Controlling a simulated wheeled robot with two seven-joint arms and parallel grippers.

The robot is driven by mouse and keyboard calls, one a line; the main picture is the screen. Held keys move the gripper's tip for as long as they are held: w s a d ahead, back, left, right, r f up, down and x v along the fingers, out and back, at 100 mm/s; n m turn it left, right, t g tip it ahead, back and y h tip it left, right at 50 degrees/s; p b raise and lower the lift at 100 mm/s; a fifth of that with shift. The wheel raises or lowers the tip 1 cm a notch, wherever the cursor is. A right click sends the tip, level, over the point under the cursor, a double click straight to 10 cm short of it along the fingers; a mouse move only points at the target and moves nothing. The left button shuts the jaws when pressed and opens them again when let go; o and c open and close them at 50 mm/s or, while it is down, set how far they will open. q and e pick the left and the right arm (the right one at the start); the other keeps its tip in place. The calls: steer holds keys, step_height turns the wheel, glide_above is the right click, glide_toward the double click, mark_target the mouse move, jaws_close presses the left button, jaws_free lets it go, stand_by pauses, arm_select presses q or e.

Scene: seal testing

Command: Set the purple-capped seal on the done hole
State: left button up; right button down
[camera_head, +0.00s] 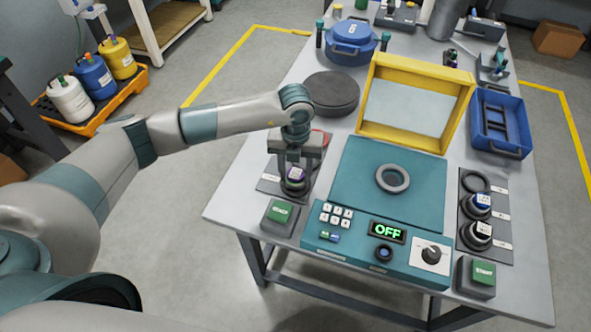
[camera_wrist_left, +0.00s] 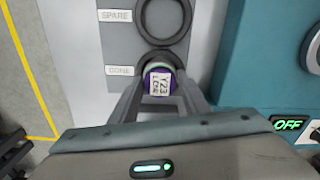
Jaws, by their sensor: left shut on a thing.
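The purple-capped seal (camera_head: 295,173) is between the fingers of my left gripper (camera_head: 294,180), over the dark plate (camera_head: 268,184) at the left of the tester. In the left wrist view the purple cap (camera_wrist_left: 160,82) carries a white label, and the fingers (camera_wrist_left: 160,98) close on its two sides. The seal is in line with the done label (camera_wrist_left: 120,70) and covers most of the done hole (camera_wrist_left: 160,54). I cannot tell if it is seated or slightly above. My right gripper is not in view.
The spare ring (camera_wrist_left: 164,18) lies beyond the seal on the same plate. The teal tester (camera_head: 350,235) reads OFF, with its yellow-framed lid (camera_head: 377,62) raised. A start button (camera_head: 280,215) stands near the plate. Another plate (camera_head: 485,247) holds blue- and black-capped seals.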

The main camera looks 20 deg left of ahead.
arm_select(q)
steer(key=shift+f, duration=0.15)
steer(key=shift+f, duration=0.15)
steer(key=o, duration=1.4)
steer(key=shift+o, duration=0.2)
